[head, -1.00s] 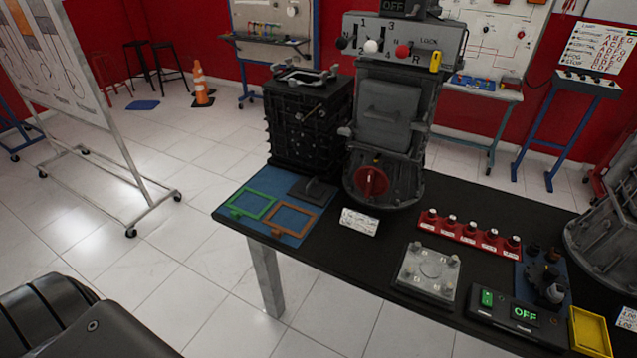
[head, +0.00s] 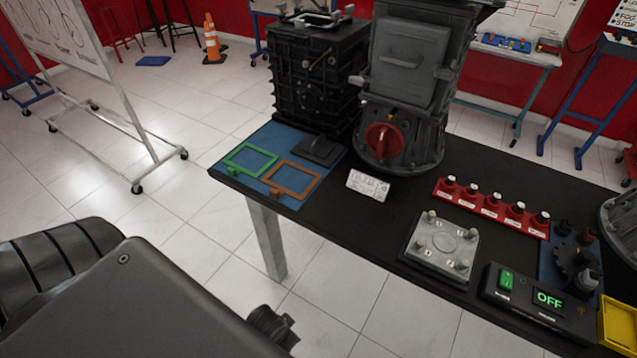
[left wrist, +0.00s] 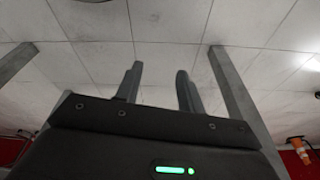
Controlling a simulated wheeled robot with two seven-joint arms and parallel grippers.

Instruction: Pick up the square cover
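A pale metal square cover (head: 442,243) with a round centre and knobs at its corners lies flat on the black table in the head view. My left arm fills the lower left of the head view, left of the table and apart from the cover. My left gripper (left wrist: 158,80) shows in the left wrist view, its two fingers apart with nothing between them and floor tiles behind. The cover is not seen in the left wrist view. My right gripper is in neither view.
On the black table (head: 385,222) stand a dark ribbed block (head: 318,85) and a tall grey housing (head: 405,65) with a red knob. A red strip (head: 490,210), control box (head: 535,300) and yellow tray (head: 618,322) lie near the cover. A blue mat (head: 247,181) holds frames.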

